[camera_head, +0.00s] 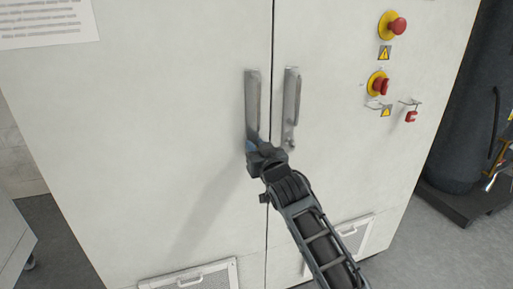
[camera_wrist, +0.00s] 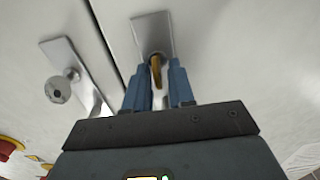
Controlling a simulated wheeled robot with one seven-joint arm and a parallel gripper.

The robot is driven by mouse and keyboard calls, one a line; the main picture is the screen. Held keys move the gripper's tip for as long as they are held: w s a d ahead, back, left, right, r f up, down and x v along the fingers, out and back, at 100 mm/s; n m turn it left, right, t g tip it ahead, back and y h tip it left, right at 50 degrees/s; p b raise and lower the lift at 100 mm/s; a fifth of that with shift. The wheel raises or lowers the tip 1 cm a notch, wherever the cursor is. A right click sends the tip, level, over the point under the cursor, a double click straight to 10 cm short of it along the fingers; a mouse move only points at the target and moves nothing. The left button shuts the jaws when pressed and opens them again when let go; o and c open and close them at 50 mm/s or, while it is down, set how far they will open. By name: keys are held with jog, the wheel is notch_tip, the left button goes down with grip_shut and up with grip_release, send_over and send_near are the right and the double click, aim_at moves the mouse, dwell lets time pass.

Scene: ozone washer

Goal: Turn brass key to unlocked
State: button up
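The brass key (camera_wrist: 155,70) shows in the wrist view at the lock on a metal plate (camera_wrist: 152,28), between my gripper's blue fingers. My gripper (camera_wrist: 158,82) has its fingertips close on both sides of the key. I cannot tell whether they press on it. In the head view my gripper (camera_head: 253,146) is at the lower end of the left metal plate (camera_head: 252,100) on the pale cabinet doors. The key is hidden there behind my gripper.
A second plate (camera_head: 290,110) with a round knob (camera_wrist: 58,89) stands beside the door seam. Red-and-yellow buttons (camera_head: 396,26) (camera_head: 380,85) and a red padlock-like tag (camera_head: 410,116) are on the right door. Vent grilles (camera_head: 190,278) are low on the doors. A dark cylinder (camera_head: 465,110) stands right.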

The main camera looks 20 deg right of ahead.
grip_shut()
dwell(0.3)
jog(key=m+b, duration=0.1)
jog(key=m, duration=0.1)
jog(key=m+b, duration=0.1)
jog(key=shift+d+f+m, duration=0.15)
jog(key=shift+m, duration=0.25)
jog(key=m, duration=0.2)
jog(key=m+b, duration=0.1)
jog(key=m, duration=0.1)
jog(key=shift+d+m, duration=0.2)
jog(key=shift+m, duration=0.1)
jog(key=shift+d+f+m+p, duration=0.15)
jog(key=shift+m+p, duration=0.2)
jog(key=shift+m, duration=1.2)
jog(key=shift+f+m+p, duration=0.15)
jog(key=shift+m+p, duration=0.2)
jog(key=shift+m, duration=1.25)
jog(key=shift+d+f+m+p, duration=0.15)
jog(key=shift+m+p, duration=0.2)
jog(key=shift+m, duration=1.2)
jog(key=shift+f, duration=0.1)
jog(key=shift+o, duration=0.9)
grip_release()
